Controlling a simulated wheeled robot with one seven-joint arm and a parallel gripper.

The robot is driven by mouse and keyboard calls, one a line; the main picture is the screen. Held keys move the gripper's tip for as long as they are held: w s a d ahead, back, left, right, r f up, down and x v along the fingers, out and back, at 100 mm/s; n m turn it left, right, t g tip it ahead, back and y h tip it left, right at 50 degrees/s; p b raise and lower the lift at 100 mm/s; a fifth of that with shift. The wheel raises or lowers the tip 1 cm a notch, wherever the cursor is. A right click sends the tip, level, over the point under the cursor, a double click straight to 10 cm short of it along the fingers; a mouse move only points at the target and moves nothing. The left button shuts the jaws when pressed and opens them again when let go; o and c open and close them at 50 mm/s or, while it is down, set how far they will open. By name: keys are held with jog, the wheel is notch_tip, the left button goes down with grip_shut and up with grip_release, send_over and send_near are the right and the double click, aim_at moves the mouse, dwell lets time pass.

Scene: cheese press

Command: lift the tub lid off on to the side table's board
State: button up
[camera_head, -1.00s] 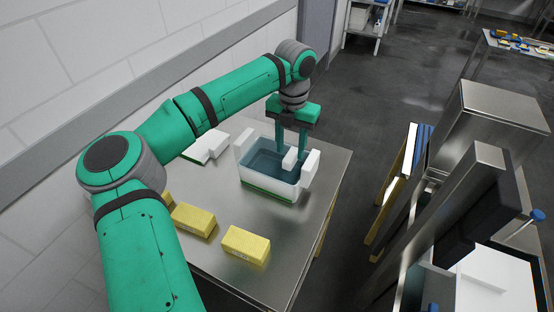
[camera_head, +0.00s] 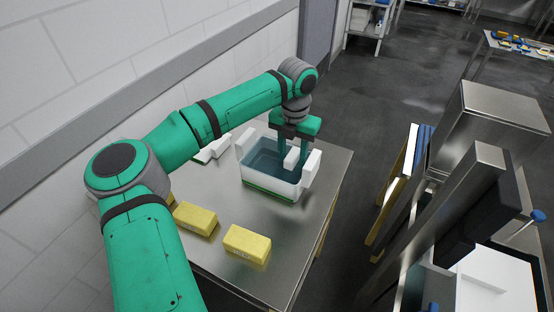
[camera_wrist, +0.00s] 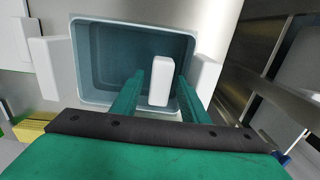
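The tub (camera_head: 262,183) stands on the side table. It has white outer walls, upright white blocks at both ends and a blue-grey inside; the wrist view looks down into it (camera_wrist: 82,70). A smaller upright white block (camera_head: 291,160) stands within the tub's outline. My gripper (camera_wrist: 160,75) points down over the tub, its fingers apart on either side of this block, with gaps showing. I cannot tell what lies below the block. A white slab with a raised block (camera_head: 216,147), perhaps the lid, lies left of the tub over a green edge, partly hidden by my arm.
Yellow blocks (camera_head: 246,242) lie along the near left part of the steel side table (camera_head: 285,275). A steel press frame (camera_head: 470,190) stands to the right across a gap. The wall is on the left.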

jog(key=shift+d+f, duration=0.15)
jog(key=shift+f, duration=0.1)
jog(key=shift+c, duration=0.6)
jog(key=shift+w+r, duration=0.1)
jog(key=shift+r, duration=0.1)
grip_shut()
jog(key=shift+r, duration=0.5)
jog(key=shift+r, duration=0.15)
jog(key=shift+r, duration=3.45)
